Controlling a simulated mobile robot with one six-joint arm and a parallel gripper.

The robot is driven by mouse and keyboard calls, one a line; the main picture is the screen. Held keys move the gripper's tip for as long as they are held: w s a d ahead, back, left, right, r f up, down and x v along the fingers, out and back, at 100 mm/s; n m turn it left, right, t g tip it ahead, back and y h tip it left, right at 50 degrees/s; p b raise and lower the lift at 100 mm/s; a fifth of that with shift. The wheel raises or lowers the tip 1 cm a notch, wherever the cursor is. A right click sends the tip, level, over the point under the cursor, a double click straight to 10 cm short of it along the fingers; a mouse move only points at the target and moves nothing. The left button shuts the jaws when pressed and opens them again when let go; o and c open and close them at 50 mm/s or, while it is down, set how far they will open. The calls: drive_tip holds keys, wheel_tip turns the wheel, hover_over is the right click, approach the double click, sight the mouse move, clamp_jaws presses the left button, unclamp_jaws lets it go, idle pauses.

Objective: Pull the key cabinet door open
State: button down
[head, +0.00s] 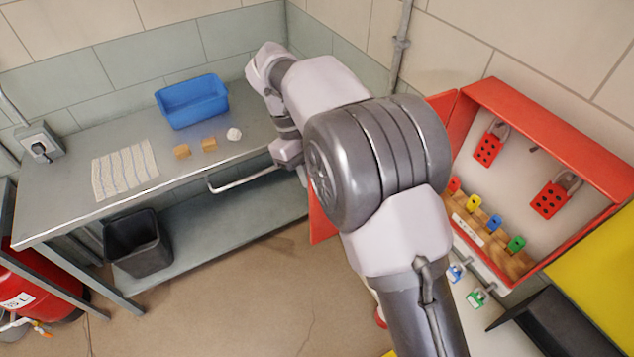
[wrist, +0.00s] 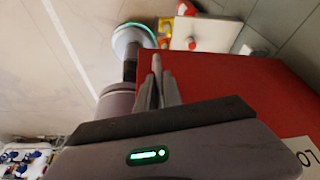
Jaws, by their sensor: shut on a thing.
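The red key cabinet (head: 548,118) is on the right in the head view, and its interior is in plain sight. Its red door (head: 322,226) stands swung out to the left, mostly hidden behind my arm. In the wrist view the door (wrist: 235,85) is a broad red panel with a white label at lower right. My gripper (wrist: 157,75) has its fingers close together at the panel's left edge, shut on the door. The exact part gripped is hidden. In the head view my arm covers most of the gripper.
Red padlocks (head: 549,199) and several coloured tags (head: 494,223) are in the cabinet. A grey bench (head: 60,212) on the left holds a blue bin (head: 192,101), a cloth (head: 124,168) and small blocks. A black bin (head: 138,243) stands below. Open floor lies between bench and cabinet.

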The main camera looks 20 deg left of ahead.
drive_tip(key=c, duration=1.5)
unclamp_jaws()
drive_tip(key=p+v, duration=1.3)
drive_tip(key=v, duration=0.4)
drive_tip(key=shift+r, duration=0.25)
